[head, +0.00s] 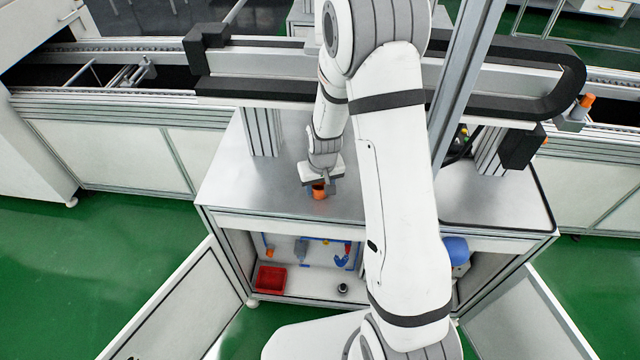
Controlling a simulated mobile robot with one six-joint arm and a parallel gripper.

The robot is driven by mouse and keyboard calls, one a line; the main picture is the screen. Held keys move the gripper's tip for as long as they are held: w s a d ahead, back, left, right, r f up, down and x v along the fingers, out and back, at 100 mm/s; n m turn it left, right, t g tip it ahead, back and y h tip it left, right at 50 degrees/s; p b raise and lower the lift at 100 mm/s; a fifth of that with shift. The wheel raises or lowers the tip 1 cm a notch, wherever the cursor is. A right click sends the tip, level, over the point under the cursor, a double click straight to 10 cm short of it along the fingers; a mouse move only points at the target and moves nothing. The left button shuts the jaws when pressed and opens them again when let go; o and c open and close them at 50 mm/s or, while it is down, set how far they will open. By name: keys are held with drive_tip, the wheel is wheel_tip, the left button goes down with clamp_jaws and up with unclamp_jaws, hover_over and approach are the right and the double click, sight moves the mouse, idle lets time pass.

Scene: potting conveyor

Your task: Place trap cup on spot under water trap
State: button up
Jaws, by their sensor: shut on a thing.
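My gripper (319,183) is above the grey metal top of the cabinet (260,180), pointing down. It is shut on a small orange cup (319,192), which I take to be the trap cup. From this angle I cannot tell whether the cup touches the top. The water trap and the spot under it cannot be made out for certain. Inside the open cabinet, small fittings hang at the back, among them an orange one (270,252) and a grey-blue one (300,249).
On the cabinet floor are a red bin (271,279) and a small dark round item (343,289). A blue rounded object (456,250) is at the right. The cabinet doors (186,305) stand open. A metal post (462,85) and black cable chain (560,60) are near my arm.

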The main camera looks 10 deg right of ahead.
drive_tip(key=shift+f, duration=0.15)
drive_tip(key=o, duration=1)
drive_tip(key=shift+c, duration=0.2)
